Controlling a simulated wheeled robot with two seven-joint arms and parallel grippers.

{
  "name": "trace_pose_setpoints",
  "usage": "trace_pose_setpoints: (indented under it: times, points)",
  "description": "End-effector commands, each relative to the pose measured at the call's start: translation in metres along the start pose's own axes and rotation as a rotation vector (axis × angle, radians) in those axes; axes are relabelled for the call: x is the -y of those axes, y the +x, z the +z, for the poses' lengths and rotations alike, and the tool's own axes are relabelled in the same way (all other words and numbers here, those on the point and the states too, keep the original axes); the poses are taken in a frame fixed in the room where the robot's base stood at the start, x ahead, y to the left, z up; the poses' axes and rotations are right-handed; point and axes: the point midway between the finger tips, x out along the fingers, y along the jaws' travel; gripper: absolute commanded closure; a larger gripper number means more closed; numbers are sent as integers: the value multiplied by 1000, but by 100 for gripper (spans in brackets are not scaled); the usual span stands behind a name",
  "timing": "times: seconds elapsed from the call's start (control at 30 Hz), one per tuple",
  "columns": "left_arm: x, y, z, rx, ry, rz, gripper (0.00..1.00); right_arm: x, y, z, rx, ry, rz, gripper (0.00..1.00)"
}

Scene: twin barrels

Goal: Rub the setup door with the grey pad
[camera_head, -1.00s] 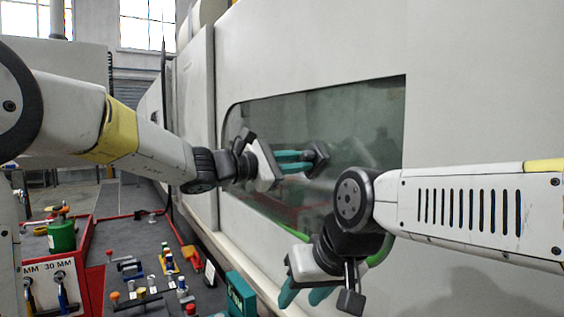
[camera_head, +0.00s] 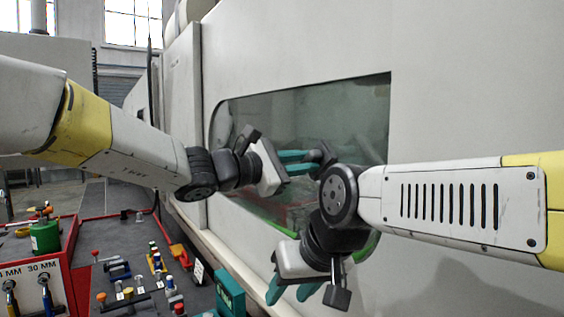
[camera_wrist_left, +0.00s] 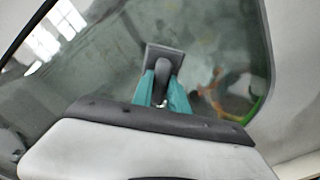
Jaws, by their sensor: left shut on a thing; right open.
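The setup door is the large white machine panel with a dark glass window (camera_head: 290,115). The glass also fills much of the left wrist view (camera_wrist_left: 90,70). My left gripper (camera_head: 305,161) is in front of the window, shut on the grey pad (camera_head: 327,153). In the left wrist view the pad (camera_wrist_left: 164,55) shows as a flat plate with a handle between the teal fingers. The pad is at or close to the glass; I cannot tell whether it touches. My right gripper (camera_head: 292,293) is lower, open and pointing down, with nothing seen between its fingers.
A dark bench (camera_head: 125,245) at lower left holds several small tools and coloured parts. A green container (camera_head: 44,237) stands on the red cabinet (camera_head: 70,255). A teal box (camera_head: 229,296) stands at the bench's near edge, close to my right gripper.

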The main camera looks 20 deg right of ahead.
Motion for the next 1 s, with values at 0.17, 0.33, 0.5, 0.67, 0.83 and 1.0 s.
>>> trace_pose_setpoints:
  times: [0.17,0.33,0.5,0.67,0.83,1.0]
  points:
    - [6,1,6,5,1,-4,100,0,0,0,0,0,0,57]
    - [16,0,17,7,2,-5,100,0,0,0,0,0,0,57]
    - [26,0,26,6,1,-5,100,0,0,0,0,0,0,57]
    - [28,-1,28,5,2,-3,100,0,0,0,0,0,0,57]
    - [27,-1,27,4,1,-3,100,0,0,0,0,0,0,57]
    - [26,-12,27,2,1,-1,100,0,0,0,0,0,0,57]
